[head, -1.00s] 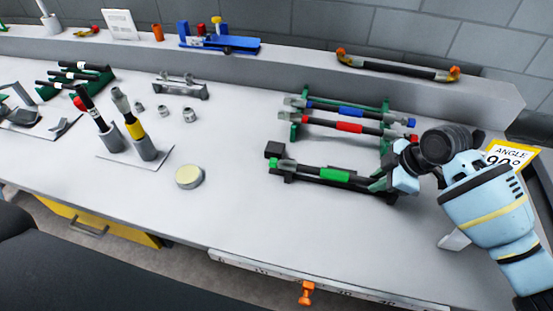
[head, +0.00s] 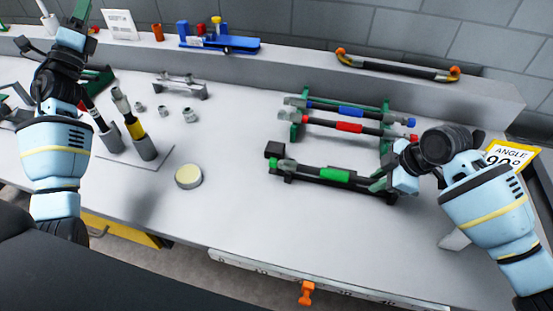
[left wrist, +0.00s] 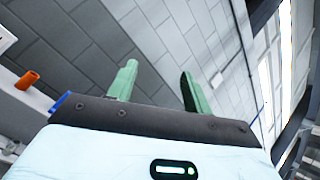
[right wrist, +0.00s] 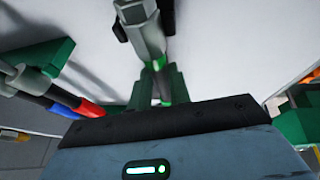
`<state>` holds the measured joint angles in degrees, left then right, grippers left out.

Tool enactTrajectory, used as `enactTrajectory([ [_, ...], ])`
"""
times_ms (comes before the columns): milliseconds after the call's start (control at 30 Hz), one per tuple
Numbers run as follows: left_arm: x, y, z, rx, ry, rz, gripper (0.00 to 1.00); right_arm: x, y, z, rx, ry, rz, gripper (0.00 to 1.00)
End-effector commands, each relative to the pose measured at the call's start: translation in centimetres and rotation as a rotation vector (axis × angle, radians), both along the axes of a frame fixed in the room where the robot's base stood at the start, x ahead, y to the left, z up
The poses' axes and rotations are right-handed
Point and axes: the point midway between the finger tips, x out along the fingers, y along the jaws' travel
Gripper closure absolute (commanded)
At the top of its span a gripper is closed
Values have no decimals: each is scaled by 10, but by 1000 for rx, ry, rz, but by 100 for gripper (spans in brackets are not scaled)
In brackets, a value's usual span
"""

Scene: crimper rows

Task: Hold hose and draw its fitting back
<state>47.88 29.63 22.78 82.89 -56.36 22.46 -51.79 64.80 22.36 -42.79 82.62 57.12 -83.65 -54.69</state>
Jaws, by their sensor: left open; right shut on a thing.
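The green-banded hose (head: 335,174) lies along a black holder (head: 310,179) in the middle right of the bench. A grey metal fitting (head: 287,164) shows at its left end. My right gripper (head: 380,184) is shut on the hose near its right end. The right wrist view shows the green fingers closed around the hose (right wrist: 159,86), with a grey hexagonal metal fitting (right wrist: 142,38) beyond them. My left gripper (head: 82,12) is raised at the far left, away from the hose. The left wrist view shows its fingers (left wrist: 157,85) apart with nothing between them.
Blue-banded (head: 350,112) and red-banded (head: 348,127) hoses lie on a green rack (head: 296,131) just behind. A round cream-topped disc (head: 189,176) and upright tools (head: 139,132) stand left. The bench between disc and hose is clear.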

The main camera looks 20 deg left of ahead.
Motion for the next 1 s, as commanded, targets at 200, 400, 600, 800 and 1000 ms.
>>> enactTrajectory([
  [200, 34, -88, 5, 167, 29, -185, 50, -2, -1, -3, -4, 7, 0, 100],
  [400, 52, -171, 2, 331, 61, -361, 50, -2, -1, -3, -4, 7, 0, 100],
  [600, 60, -255, -8, 521, 99, -540, 50, -2, -1, -3, -4, 7, 0, 100],
  [800, 55, -337, -29, 741, 152, -725, 50, -2, -1, -3, -4, 7, 0, 100],
  [1000, 38, -412, -64, 1015, 237, -919, 50, -2, -1, -3, -4, 7, 0, 100],
])
